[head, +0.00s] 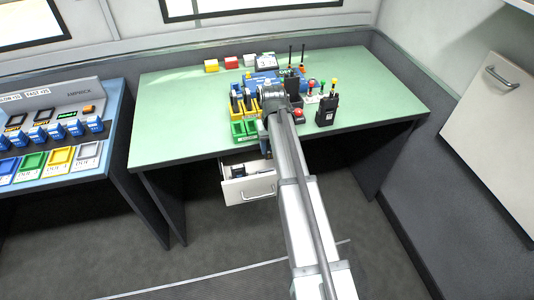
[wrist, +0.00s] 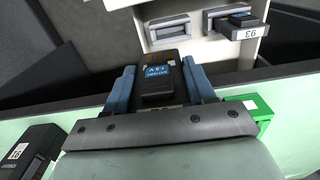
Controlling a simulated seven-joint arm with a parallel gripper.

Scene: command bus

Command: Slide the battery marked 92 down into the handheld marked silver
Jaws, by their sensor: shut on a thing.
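My gripper (wrist: 160,82) is shut on a black battery (wrist: 165,68) in the wrist view. A finger presses each side, and its small printed label appears upside down; I cannot read a 92. In the head view my arm's end covers most of the gripper and the battery near the table's front edge, above the open drawer. A black handheld (head: 327,110) stands upright on the table to the right of my arm. Dark devices with antennas (head: 291,84) stand farther back. I cannot read which handheld is marked silver.
The open drawer (head: 249,188) below the table edge holds dark items; its slots show in the wrist view (wrist: 168,28), one with a label resembling an inverted 93. Green bins (head: 244,130) stand left of my arm. A labelled black box (wrist: 32,148) is lower left. The table's left is clear.

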